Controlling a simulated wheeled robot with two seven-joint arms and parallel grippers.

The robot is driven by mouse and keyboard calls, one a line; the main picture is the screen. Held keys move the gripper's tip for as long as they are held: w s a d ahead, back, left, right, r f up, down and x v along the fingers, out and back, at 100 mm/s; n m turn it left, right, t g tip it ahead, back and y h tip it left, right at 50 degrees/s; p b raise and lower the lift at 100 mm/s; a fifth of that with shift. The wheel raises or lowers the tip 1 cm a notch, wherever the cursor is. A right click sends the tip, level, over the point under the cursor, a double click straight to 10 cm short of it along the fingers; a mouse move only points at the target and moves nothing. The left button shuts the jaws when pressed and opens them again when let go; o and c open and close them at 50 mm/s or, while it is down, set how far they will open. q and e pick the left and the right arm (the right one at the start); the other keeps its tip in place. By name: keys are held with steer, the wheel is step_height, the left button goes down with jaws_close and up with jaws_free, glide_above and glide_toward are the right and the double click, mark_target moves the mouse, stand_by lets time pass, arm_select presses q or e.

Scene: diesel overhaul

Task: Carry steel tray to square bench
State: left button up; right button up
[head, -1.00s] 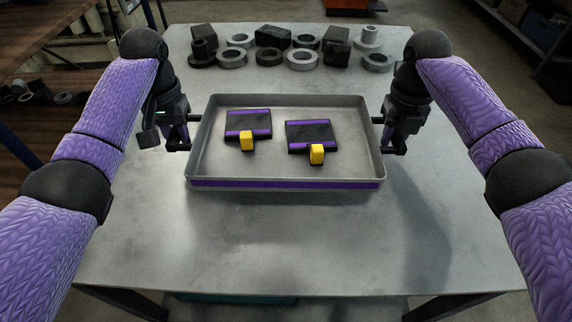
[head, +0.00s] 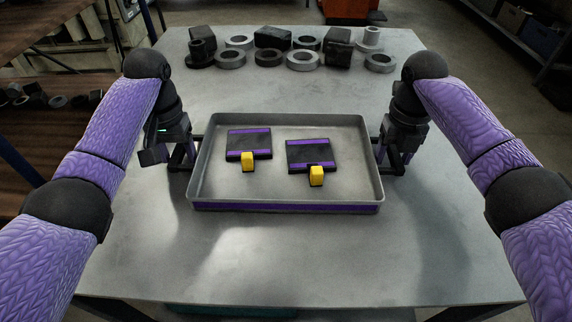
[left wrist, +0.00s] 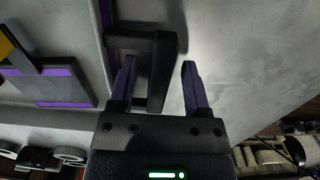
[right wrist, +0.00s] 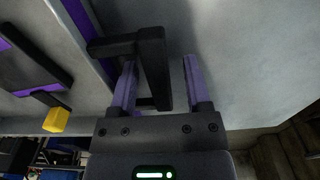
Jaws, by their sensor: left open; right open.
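The steel tray (head: 290,206), shallow with a purple band on its front wall, appears to sit on the grey metal bench top (head: 300,260). Two black blocks with purple stripes and yellow tabs, the left one (head: 248,144) and the right one (head: 311,155), lie inside it. My left gripper (head: 190,152) is open at the tray's left end. In the left wrist view a dark handle (left wrist: 163,75) stands between its spread fingers. My right gripper (head: 384,152) is open at the right end. In the right wrist view the other handle (right wrist: 153,65) stands between its fingers.
Several grey rings (head: 303,60) and dark blocks (head: 272,37) line the back of the bench. The bench top is clear in front of the tray and between it and the back row. A wooden shelf (head: 50,135) stands at the left.

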steer(key=shift+r, duration=0.15)
arm_select(q)
step_height(320, 180, up, 12)
steer(key=shift+w, duration=0.25)
arm_select(e)
step_height(320, 180, up, 12)
steer(key=shift+w, duration=0.25)
